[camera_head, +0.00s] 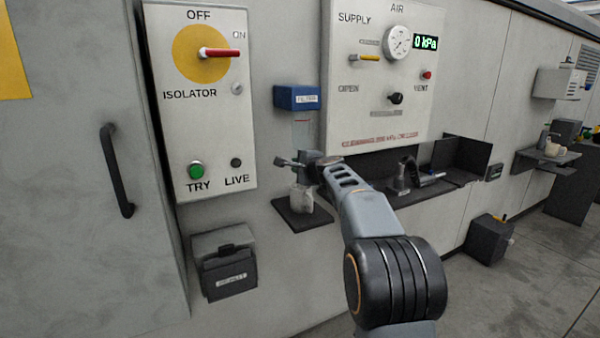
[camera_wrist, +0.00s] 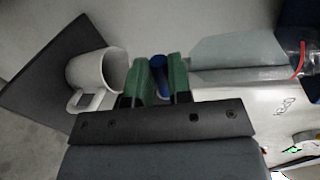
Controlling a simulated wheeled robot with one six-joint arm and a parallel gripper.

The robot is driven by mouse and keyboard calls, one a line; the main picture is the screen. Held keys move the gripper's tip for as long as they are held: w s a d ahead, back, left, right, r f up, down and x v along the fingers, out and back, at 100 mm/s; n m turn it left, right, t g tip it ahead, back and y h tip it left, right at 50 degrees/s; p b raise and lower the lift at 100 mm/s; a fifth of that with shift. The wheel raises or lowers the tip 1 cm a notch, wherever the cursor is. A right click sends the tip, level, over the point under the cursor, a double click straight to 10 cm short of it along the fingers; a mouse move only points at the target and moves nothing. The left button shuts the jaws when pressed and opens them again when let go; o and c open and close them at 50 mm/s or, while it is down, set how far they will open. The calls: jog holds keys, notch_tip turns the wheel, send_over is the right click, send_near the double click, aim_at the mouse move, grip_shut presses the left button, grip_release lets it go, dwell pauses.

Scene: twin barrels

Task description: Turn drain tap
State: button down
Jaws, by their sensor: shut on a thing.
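The filter (camera_head: 297,97) is a blue block labelled FILTER on the wall, with a clear bowl (camera_head: 302,130) below it. The bowl, with a red line on it, shows at the right of the wrist view (camera_wrist: 302,62). My gripper (camera_wrist: 161,82) is below the bowl, its green-padded fingers shut on the small blue drain tap (camera_wrist: 158,64). Most of the tap is hidden between the pads. In the head view my gripper and wrist cover the tap. A white cup (camera_head: 301,198) stands just below; in the wrist view it is beside the fingers (camera_wrist: 92,72).
The cup stands on a small dark shelf (camera_head: 290,215). The isolator panel (camera_head: 240,130) is at left with a red handle; the air panel (camera_head: 350,110) behind reads 0 kPa. A dark lidded box (camera_head: 228,275) is low on the wall. A black clamp-like thing (camera_head: 405,175) stands right of my arm.

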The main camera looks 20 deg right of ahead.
jog(key=shift+f+n+b, duration=0.35)
jog(key=shift+n+b, duration=0.15)
jog(key=shift+h, duration=0.3)
jog(key=c, duration=1.1)
grip_release()
jog(key=shift+o, duration=0.2)
jog(key=b+v, duration=0.2)
jog(key=v, duration=1.1)
jog(key=shift+s, duration=0.4)
